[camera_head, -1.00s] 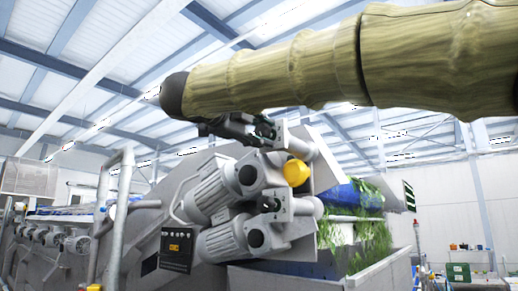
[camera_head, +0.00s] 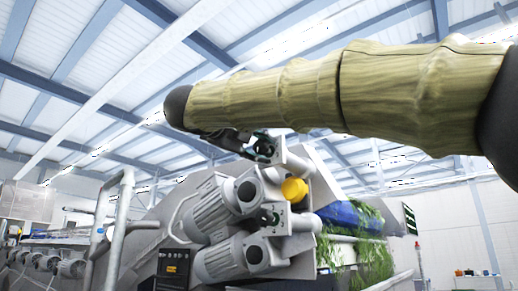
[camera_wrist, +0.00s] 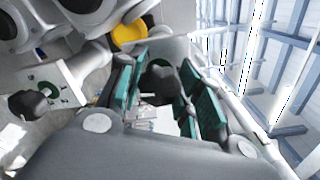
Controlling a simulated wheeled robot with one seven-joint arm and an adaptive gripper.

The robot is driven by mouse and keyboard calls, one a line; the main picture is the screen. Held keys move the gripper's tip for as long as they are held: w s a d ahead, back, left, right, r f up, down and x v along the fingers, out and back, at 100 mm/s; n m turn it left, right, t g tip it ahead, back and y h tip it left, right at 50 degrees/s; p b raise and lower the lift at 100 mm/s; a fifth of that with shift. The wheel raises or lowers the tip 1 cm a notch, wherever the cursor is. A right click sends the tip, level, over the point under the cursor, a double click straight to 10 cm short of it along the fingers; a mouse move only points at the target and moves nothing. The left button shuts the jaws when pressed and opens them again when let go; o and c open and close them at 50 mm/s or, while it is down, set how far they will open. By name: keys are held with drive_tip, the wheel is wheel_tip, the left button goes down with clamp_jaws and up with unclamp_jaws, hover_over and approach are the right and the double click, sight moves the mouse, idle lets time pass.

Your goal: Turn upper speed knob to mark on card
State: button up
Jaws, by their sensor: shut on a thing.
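The upper speed knob (camera_wrist: 160,79) is dark and round, between the two green-padded fingers of my gripper (camera_wrist: 165,92) in the wrist view. My gripper is shut on it; the pads lie to its left and right. In the head view my gripper (camera_head: 258,147) is at the upper bracket, and the knob is mostly hidden by the fingers. The lower speed knob (camera_wrist: 29,103) is dark and stands free on a pale plate with a green ring; it also shows in the head view (camera_head: 271,218). I cannot make out the card's mark or a pointer.
Grey ribbed motors (camera_head: 222,196) and a yellow cap (camera_head: 294,190) sit close beside and below my gripper. The yellow cap (camera_wrist: 130,34) also shows in the wrist view. A dark control box (camera_head: 173,268) is lower left. Leafy greens (camera_head: 372,262) hang at the right.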

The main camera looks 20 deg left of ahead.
drive_tip(key=shift+a+f, duration=0.1)
drive_tip(key=shift+f, duration=0.15)
drive_tip(key=o, duration=0.9)
drive_tip(key=shift+o, duration=0.7)
drive_tip(key=shift+r, duration=0.15)
drive_tip(key=shift+s, duration=0.15)
drive_tip(key=v, duration=1.1)
drive_tip(key=shift+s+a, duration=0.15)
drive_tip(key=shift+s, duration=0.25)
